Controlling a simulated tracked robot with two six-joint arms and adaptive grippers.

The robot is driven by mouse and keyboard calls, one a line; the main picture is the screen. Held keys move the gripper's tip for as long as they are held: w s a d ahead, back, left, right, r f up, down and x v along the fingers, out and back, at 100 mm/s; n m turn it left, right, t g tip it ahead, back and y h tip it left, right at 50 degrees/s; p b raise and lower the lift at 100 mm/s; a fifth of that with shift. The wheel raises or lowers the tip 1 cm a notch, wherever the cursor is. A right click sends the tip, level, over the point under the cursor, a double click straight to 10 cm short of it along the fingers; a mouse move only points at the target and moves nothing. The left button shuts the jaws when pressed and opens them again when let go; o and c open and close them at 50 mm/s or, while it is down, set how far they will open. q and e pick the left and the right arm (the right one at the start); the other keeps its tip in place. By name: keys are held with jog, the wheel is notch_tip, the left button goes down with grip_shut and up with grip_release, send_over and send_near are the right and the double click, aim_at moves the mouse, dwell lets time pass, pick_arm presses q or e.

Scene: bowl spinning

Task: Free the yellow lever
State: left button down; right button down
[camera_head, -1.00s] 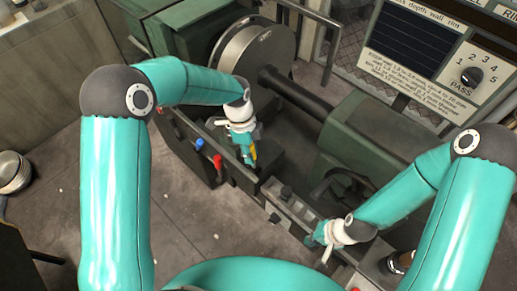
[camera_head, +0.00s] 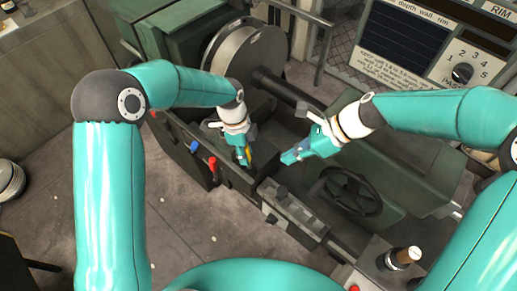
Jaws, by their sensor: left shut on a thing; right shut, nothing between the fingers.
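The yellow lever (camera_head: 249,153) shows as a small yellow piece at the machine's front, mostly hidden by my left gripper. My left gripper (camera_head: 245,162) points down at it and is shut on it. My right gripper (camera_head: 284,160) is shut and empty, raised above the machine bed to the right of the lever and apart from it.
A red-knobbed lever (camera_head: 212,164) and a blue-knobbed lever (camera_head: 194,146) stand left of my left gripper. A dark handwheel (camera_head: 352,191) lies below my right arm. A large round chuck (camera_head: 245,52) and a dark bar (camera_head: 290,88) are behind. A brown-and-white handle (camera_head: 403,257) stands at the lower right.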

pick_arm(q)
jog(key=shift+w+a, duration=0.1)
jog(key=shift+w, duration=0.05)
pick_arm(e)
jog(key=w+r+t+h, duration=0.1)
jog(key=w+t, duration=0.1)
jog(key=w, duration=0.2)
pick_arm(q)
jog(key=shift+r, duration=0.1)
pick_arm(e)
jog(key=a+r+x, duration=0.1)
jog(key=x, duration=1.1)
jog(key=shift+w+a+m, duration=0.25)
jog(key=shift+w+m, duration=0.05)
jog(key=shift+m, duration=0.1)
